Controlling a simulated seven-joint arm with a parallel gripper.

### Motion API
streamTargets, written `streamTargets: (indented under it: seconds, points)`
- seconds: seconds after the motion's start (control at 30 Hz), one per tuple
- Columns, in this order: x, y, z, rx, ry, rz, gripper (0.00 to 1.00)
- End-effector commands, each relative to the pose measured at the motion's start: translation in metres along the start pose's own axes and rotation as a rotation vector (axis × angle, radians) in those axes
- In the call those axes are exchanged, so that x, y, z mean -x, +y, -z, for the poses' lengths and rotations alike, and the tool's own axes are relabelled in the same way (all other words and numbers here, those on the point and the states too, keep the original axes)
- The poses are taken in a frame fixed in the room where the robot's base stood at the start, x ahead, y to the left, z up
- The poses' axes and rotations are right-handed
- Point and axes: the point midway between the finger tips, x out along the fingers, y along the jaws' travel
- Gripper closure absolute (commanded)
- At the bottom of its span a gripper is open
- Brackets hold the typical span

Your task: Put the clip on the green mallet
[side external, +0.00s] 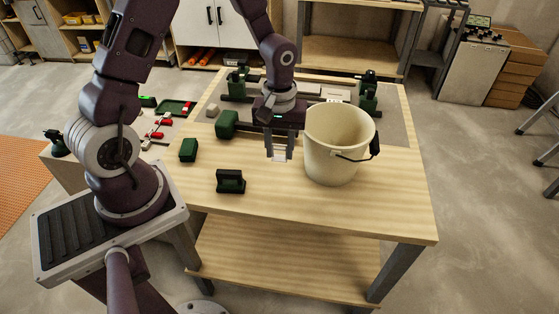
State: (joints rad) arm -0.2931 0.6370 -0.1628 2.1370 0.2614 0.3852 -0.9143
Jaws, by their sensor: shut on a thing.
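My gripper (281,157) points down over the wooden table, just left of the bucket. It is shut on a small white piece that looks like the clip (281,156); the fingers hide part of it. A green mallet (227,124) lies on the table to the left of my gripper and farther back. Its green head shows, and its dark handle runs right, partly hidden behind my gripper. The clip is apart from the mallet in the picture.
A cream bucket (329,150) stands close on the right of my gripper. A green block (188,150) and a dark green-black tool (230,181) are to the left. A small pale block (212,110) sits behind the mallet. The table's front right (395,205) is clear.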

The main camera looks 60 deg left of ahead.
Motion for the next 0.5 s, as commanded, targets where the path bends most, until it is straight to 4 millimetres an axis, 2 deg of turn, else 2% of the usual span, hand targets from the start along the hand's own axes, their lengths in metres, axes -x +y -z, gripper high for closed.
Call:
streamTargets:
  seconds: [0.07, 0.17, 0.33, 0.5]
  points:
    - [0.009, 0.0, 0.004, 0.002, 0.002, -0.001, 1.0]
    - [0.017, -0.004, 0.025, 0.001, 0.005, 0.001, 1.0]
    - [0.028, -0.027, 0.093, -0.006, 0.009, 0.006, 1.0]
    - [0.044, -0.066, 0.158, -0.024, 0.005, 0.004, 1.0]
